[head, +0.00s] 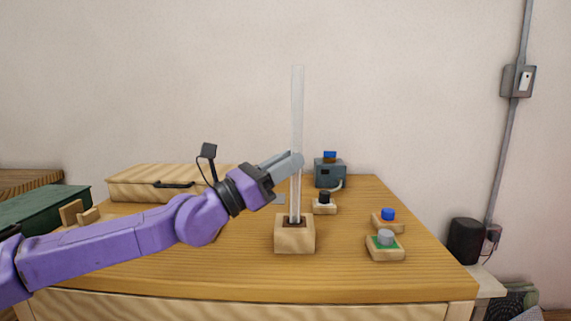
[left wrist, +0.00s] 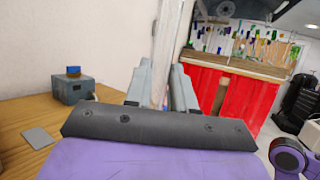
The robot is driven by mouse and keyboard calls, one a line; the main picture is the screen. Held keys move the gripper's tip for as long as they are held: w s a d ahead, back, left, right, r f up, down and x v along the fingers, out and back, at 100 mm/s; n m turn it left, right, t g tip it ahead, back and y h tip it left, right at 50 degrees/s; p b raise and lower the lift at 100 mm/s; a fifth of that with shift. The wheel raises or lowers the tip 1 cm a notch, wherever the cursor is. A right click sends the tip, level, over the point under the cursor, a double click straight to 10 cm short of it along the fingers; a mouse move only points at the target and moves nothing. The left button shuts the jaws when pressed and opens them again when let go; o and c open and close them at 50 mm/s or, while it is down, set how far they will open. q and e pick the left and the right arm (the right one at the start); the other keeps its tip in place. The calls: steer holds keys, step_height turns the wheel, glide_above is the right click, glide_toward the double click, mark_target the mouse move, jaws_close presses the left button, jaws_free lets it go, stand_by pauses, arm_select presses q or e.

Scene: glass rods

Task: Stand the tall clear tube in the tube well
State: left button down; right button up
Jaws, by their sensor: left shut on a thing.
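The tall clear tube (head: 297,105) stands upright in the head view. Its lower end meets the dark opening of the wooden tube well (head: 295,240), a block on the table. How deep it sits in the opening I cannot tell. My left gripper (head: 294,163) is shut on the tube around its middle, coming from the left. In the left wrist view the tube (left wrist: 164,45) rises between the two grey fingers. My right gripper is in neither view.
On the wooden table (head: 225,272) are a blue-grey box (head: 330,173), a block with a black knob (head: 324,203), one with a blue knob (head: 388,219) and one with a grey knob (head: 385,246). A wooden case (head: 150,186) lies behind my left arm. The front right is clear.

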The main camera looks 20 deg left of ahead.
arm_select(q)
steer(key=shift+f+b, duration=0.35)
steer(key=c, duration=1.2)
jaws_free()
steer(key=shift+c, duration=0.2)
steer(key=p+v, duration=0.2)
steer(key=v, duration=0.9)
steer(key=shift+p, duration=0.3)
